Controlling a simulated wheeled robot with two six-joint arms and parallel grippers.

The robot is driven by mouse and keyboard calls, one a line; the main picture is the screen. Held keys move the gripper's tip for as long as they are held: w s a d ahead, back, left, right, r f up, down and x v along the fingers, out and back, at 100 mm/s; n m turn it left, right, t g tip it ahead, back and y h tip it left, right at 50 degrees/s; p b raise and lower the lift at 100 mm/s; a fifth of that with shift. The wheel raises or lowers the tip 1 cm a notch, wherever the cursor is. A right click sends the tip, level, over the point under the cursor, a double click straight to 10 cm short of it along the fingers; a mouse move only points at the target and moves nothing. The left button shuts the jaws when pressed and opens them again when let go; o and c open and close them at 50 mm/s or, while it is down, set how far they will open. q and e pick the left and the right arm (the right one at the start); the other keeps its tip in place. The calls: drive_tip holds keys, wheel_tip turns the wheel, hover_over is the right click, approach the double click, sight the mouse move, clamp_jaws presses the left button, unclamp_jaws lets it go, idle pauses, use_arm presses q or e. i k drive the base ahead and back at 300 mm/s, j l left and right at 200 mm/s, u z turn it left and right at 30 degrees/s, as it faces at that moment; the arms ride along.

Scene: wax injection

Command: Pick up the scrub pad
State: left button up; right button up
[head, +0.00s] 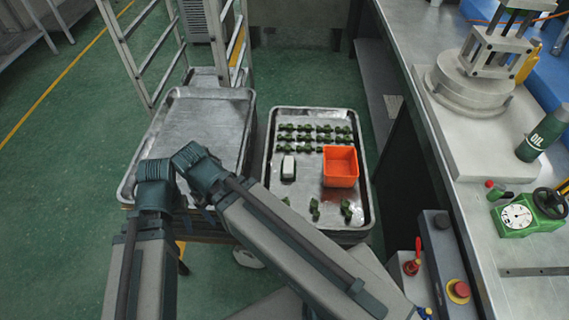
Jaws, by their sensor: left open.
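A small white block with a dark edge, which looks like the scrub pad (288,165), lies in the left part of the right-hand metal tray (268,150), left of an orange bin (340,167). Nothing holds it. My left arm rises from the bottom left, bends at the elbow, and its forearm runs down to the lower right across the tray's near left corner. My left gripper (424,312) is at the bottom edge, right of the tray, mostly cut off. It is open and well away from the pad. My right gripper does not show.
Several dark green pieces stand in rows at the tray's back, with others near its front. An empty tray (205,115) and a rack are to the left. A workbench at right holds an oil bottle (545,132), a green gauge (527,215) and a control box with red knobs.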

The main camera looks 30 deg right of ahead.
sight(288, 170)
drive_tip(key=j+z, duration=0.75)
drive_tip(key=j, duration=0.15)
drive_tip(key=k+j+z, duration=0.1)
drive_tip(key=j+z, duration=0.25)
drive_tip(key=j, duration=0.1)
